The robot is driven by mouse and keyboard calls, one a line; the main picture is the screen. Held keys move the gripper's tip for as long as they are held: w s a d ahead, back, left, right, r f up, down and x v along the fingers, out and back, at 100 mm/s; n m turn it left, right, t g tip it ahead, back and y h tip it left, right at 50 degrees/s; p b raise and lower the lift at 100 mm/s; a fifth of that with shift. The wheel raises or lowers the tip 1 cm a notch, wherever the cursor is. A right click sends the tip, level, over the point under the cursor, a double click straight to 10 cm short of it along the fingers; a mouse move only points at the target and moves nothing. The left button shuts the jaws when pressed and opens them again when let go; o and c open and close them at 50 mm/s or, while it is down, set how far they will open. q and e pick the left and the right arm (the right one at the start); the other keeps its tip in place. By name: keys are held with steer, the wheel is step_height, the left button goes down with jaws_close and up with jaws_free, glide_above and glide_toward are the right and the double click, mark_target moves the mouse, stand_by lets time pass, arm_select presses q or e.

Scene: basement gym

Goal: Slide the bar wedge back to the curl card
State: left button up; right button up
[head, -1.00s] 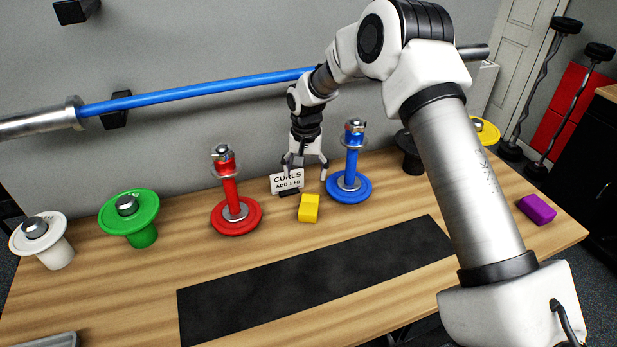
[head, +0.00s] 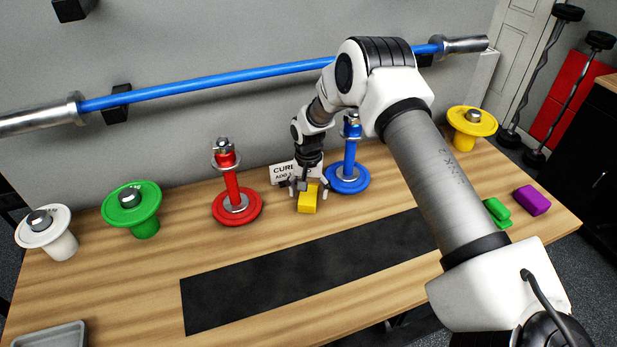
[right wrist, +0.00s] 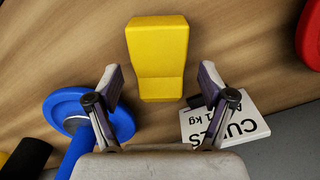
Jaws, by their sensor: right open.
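The yellow block, which looks like the bar wedge (head: 307,204), lies on the wooden bench in front of the curl card (head: 280,173). My right gripper (head: 309,187) is low over its far end, partly hiding the card. In the right wrist view the wedge (right wrist: 157,45) lies ahead, its near end between the open fingers (right wrist: 160,82), with a gap on both sides. The card (right wrist: 228,118) is close beside one finger there. Its text reads "CURLS". My left gripper is not in view.
The red post stand (head: 236,207) is left of the wedge, the blue post stand (head: 347,179) close on its right. A black mat (head: 300,270) lies in front. Green (head: 497,212) and purple (head: 532,200) blocks lie at right. A barbell (head: 210,84) hangs behind.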

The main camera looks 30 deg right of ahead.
mark_target(297, 195)
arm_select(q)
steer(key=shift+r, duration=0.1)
arm_select(e)
steer(key=shift+f, duration=0.4)
steer(key=c, duration=1.3)
steer(key=shift+c, duration=0.2)
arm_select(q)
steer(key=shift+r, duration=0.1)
arm_select(e)
steer(key=shift+s+a, duration=0.1)
steer(key=shift+a, duration=0.55)
steer(key=shift+w+a, duration=0.25)
steer(key=shift+a, duration=0.25)
steer(key=shift+w+a, duration=0.25)
steer(key=shift+a, duration=0.25)
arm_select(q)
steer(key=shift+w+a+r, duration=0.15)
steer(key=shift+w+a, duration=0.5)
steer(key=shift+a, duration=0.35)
